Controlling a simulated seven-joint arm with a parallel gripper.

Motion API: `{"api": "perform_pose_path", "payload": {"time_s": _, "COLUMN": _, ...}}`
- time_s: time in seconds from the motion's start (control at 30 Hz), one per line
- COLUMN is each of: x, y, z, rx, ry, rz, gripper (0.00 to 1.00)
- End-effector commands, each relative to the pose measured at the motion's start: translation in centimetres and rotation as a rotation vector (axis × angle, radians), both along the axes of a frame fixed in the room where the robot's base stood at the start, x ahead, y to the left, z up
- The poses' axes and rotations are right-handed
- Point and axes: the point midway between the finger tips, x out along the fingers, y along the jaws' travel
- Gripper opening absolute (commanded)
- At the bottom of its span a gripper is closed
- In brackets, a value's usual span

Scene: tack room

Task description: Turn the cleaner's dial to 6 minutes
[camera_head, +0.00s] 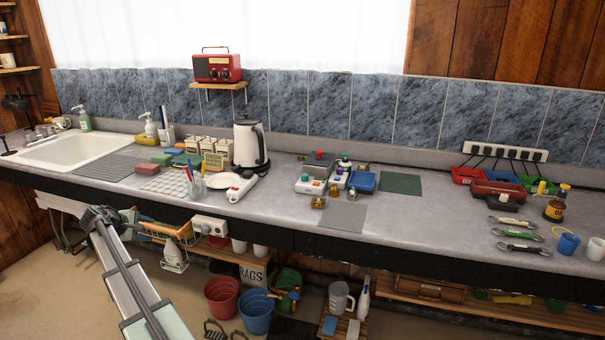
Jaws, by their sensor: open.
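I cannot make out for certain which object is the cleaner, and no dial marks or minute numbers are readable. Small white units with coloured knobs (311,185) stand mid-counter, beside a blue box (362,182). A white box with a round face (209,226) is at the counter's front edge on the left. My arm rises from the bottom left. Its dark far end, my gripper (98,214), is in front of the counter's left part, apart from the knobbed units. The gripper is open; its fingers are hard to make out.
A kettle (250,145), a plate (223,180) and a jar of pens (196,187) stand left of the units. A grey mat (343,218) and a green mat (400,184) lie bare. Buckets (222,296) are below. Counter right of the mats is clear before the red tray (500,190).

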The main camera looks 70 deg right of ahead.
Motion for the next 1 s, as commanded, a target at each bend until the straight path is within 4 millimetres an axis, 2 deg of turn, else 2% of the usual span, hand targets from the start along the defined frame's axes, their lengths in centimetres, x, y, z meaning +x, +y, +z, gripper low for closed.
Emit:
{"api": "perform_pose_path", "payload": {"time_s": 0.03, "x": 0.2, "y": -2.0, "z": 2.9, "rx": -0.029, "ry": -0.004, "rz": -0.009, "gripper": 0.56}}
{"api": "perform_pose_path", "payload": {"time_s": 0.27, "x": -1.7, "y": -9.5, "z": 14.7, "rx": -0.142, "ry": 0.000, "rz": -0.061, "gripper": 0.56}}
{"api": "perform_pose_path", "payload": {"time_s": 0.43, "x": -5.3, "y": -15.3, "z": 23.3, "rx": -0.193, "ry": -0.007, "rz": -0.141, "gripper": 0.56}}
{"api": "perform_pose_path", "payload": {"time_s": 0.53, "x": -9.0, "y": -19.4, "z": 27.8, "rx": -0.189, "ry": -0.028, "rz": -0.220, "gripper": 0.56}}
{"api": "perform_pose_path", "payload": {"time_s": 0.6, "x": -11.7, "y": -21.8, "z": 29.6, "rx": -0.165, "ry": -0.051, "rz": -0.281, "gripper": 0.56}}
{"api": "perform_pose_path", "payload": {"time_s": 0.73, "x": -16.7, "y": -25.6, "z": 30.7, "rx": -0.086, "ry": -0.109, "rz": -0.398, "gripper": 0.56}}
{"api": "perform_pose_path", "payload": {"time_s": 0.87, "x": -21.6, "y": -28.8, "z": 30.2, "rx": 0.020, "ry": -0.180, "rz": -0.518, "gripper": 0.56}}
{"api": "perform_pose_path", "payload": {"time_s": 1.0, "x": -26.6, "y": -31.6, "z": 28.9, "rx": 0.150, "ry": -0.261, "rz": -0.649, "gripper": 0.56}}
